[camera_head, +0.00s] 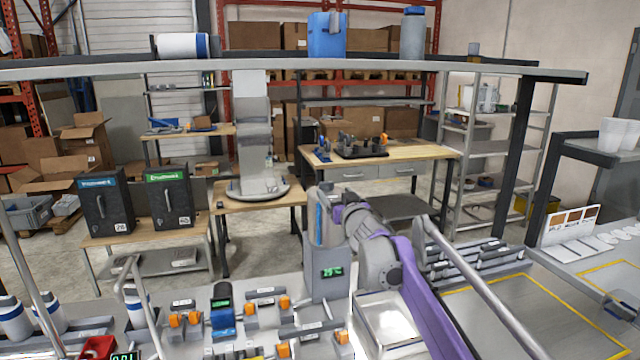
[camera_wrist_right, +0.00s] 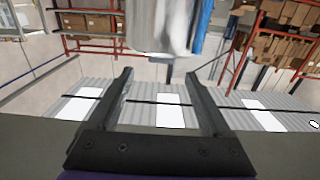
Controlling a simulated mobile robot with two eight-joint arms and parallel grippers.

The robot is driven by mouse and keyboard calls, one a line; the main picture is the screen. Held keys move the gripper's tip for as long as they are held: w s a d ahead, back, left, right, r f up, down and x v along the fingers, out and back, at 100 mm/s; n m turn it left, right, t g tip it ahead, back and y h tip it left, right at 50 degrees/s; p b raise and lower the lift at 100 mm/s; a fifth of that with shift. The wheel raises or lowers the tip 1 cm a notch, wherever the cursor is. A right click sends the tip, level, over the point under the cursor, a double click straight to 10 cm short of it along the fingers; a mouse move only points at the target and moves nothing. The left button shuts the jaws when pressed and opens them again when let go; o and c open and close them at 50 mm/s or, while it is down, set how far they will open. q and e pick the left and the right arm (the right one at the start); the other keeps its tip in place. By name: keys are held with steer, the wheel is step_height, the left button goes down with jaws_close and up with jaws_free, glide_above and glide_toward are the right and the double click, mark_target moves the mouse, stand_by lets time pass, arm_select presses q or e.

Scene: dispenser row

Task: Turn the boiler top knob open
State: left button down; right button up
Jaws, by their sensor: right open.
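A grey unit with a green-lit display (camera_head: 328,284), which looks like the boiler, stands on the counter near the middle of the head view. A grey-and-blue upright part (camera_head: 318,222) rises above it. I cannot make out its top knob, which my right gripper may cover. My right gripper (camera_head: 331,202) is beside the top of this upright part. In the right wrist view its two dark fingers (camera_wrist_right: 164,88) are apart with nothing between them. A blurred pale grey-and-blue body (camera_wrist_right: 160,25) shows beyond the fingertips. My left gripper is not in view.
Blue and orange-knobbed fittings (camera_head: 222,312) crowd the counter left of the unit. A pale square basin (camera_head: 392,318) lies under my right arm. Black bars on a rack (camera_head: 475,258) stand to the right. A long shelf (camera_head: 270,67) crosses above. A yellow-outlined area (camera_head: 530,310) is largely clear.

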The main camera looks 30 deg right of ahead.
mark_target(327, 185)
steer(key=p+x, duration=0.2)
steer(key=x, duration=0.6)
steer(key=shift+w+f, duration=0.1)
steer(key=shift+w, duration=0.15)
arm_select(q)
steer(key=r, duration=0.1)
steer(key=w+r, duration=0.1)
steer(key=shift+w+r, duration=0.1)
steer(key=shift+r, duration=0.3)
arm_select(e)
steer(key=shift+c, duration=0.3)
